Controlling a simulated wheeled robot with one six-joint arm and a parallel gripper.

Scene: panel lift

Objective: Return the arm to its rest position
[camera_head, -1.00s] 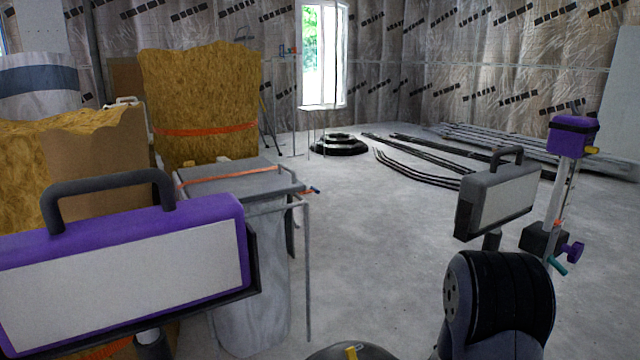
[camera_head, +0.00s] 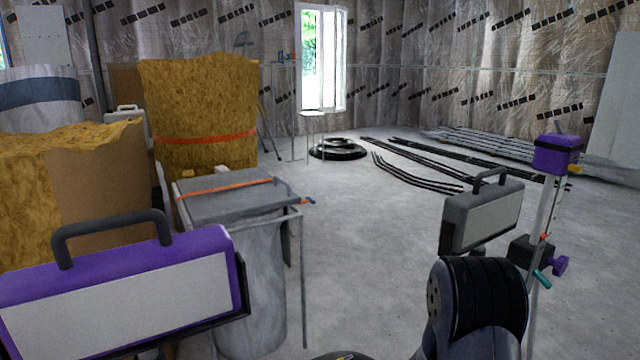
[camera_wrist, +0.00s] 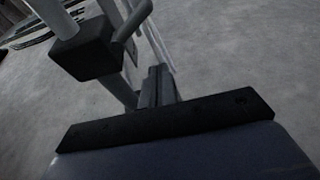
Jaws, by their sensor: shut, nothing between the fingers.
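My gripper (camera_wrist: 157,86) shows in the wrist view as two dark fingers close together beyond a dark bar, with nothing between them. A pale floor is behind it. In the head view my arm (camera_head: 478,305) is at the lower right, with a black ribbed joint, and my gripper cannot be made out there. To its right stands an upright pole with a purple head (camera_head: 557,155) and a black block with a purple knob (camera_head: 560,265). A black block on a pole (camera_wrist: 85,47) shows at the upper left of the wrist view, close to my fingers; contact cannot be told.
A grey lamp (camera_head: 485,217) stands just behind my arm. A purple lamp (camera_head: 115,310) fills the lower left. A grey bin (camera_head: 250,290) and insulation stacks (camera_head: 200,110) stand at left. Dark pipes (camera_head: 410,172) lie farther back. The middle floor (camera_head: 370,260) is clear.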

